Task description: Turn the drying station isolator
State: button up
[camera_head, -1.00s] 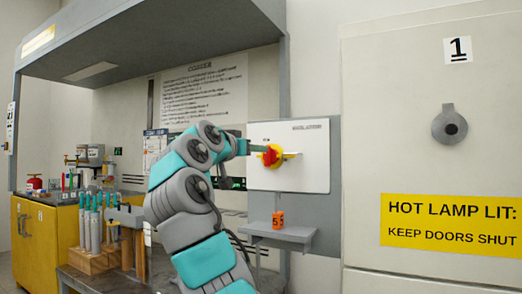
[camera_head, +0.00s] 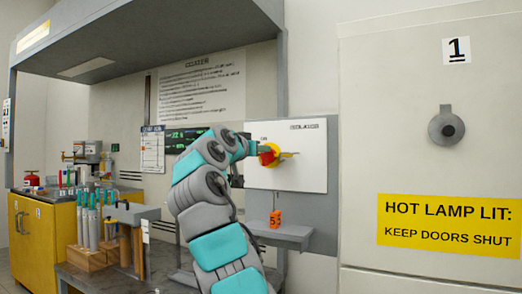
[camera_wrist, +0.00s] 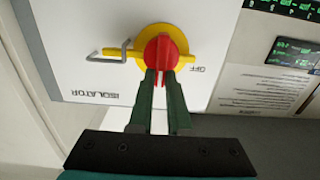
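The isolator (camera_head: 307,165) is a white panel with a red handle (camera_wrist: 164,46) on a yellow disc (camera_wrist: 143,45). A yellow bar with a bent metal shackle (camera_wrist: 112,52) sticks out beside the disc. An OFF label shows near the disc in the wrist view. My gripper (camera_wrist: 160,77) is at the handle, its two dark green fingers close together on either side of the red grip. They look shut on it, with its lower end between the tips. In the head view my wrist hides part of the panel's left side.
An orange tag marked 53 (camera_head: 275,219) is at a small grey shelf (camera_head: 284,236) below the panel. A large pale cabinet (camera_head: 400,120) stands at right. A bench with several upright rods (camera_head: 90,225) and a yellow cabinet (camera_head: 35,237) are at left.

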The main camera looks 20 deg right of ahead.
grip_shut()
dwell(0.8)
